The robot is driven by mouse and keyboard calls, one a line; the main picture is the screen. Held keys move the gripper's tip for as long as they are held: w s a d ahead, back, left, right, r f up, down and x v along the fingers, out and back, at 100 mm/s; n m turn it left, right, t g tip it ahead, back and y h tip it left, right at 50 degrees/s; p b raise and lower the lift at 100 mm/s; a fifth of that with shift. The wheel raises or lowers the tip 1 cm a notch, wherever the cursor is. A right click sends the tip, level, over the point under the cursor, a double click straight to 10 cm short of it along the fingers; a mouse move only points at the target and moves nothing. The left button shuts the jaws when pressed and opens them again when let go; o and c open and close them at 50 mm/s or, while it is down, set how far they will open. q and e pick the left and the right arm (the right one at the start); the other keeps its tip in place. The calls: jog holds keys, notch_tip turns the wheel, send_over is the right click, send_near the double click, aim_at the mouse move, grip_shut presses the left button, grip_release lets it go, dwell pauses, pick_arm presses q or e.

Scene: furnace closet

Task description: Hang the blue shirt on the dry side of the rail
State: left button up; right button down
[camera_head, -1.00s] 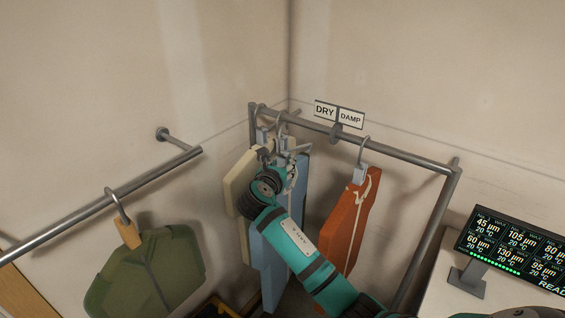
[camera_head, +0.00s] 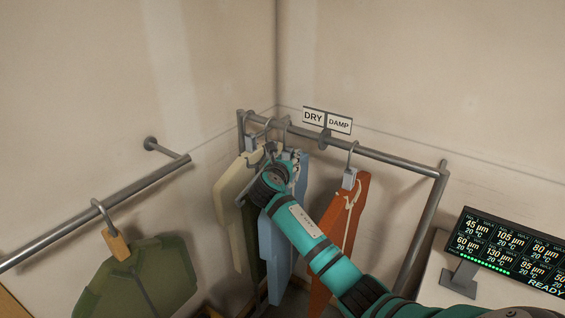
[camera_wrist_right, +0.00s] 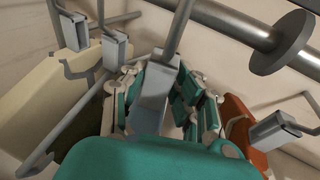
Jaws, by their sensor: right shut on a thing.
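The blue shirt (camera_head: 271,250) hangs on the dry side, left of the divider disc (camera_head: 325,138), between a cream shirt and an orange one. My right gripper (camera_head: 287,163) is just below the rail (camera_head: 385,158), shut on the grey block of the blue shirt's hanger (camera_wrist_right: 154,84). The hanger's rod runs up to the rail in the right wrist view; I cannot tell whether the hook bears on it. My arm hides part of the shirt. The DRY sign (camera_head: 314,116) stands left of the DAMP sign (camera_head: 339,125). My left gripper is not in view.
The cream shirt (camera_head: 234,180) hangs close on the left, with a dark green garment (camera_head: 250,245) behind it. The orange shirt (camera_head: 350,205) hangs right of the disc. A green jacket (camera_head: 145,280) hangs on a separate left rail (camera_head: 95,213). A display (camera_head: 512,252) stands at right.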

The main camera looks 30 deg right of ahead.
jog(key=shift+w+d+r, duration=0.1)
jog(key=shift+d, duration=0.35)
jog(key=shift+w+d, duration=0.2)
jog(key=shift+d, duration=0.3)
jog(key=shift+w+d, duration=0.3)
jog(key=shift+d, duration=0.3)
dwell(0.4)
jog(key=shift+w+d, duration=0.3)
jog(key=shift+d, duration=0.55)
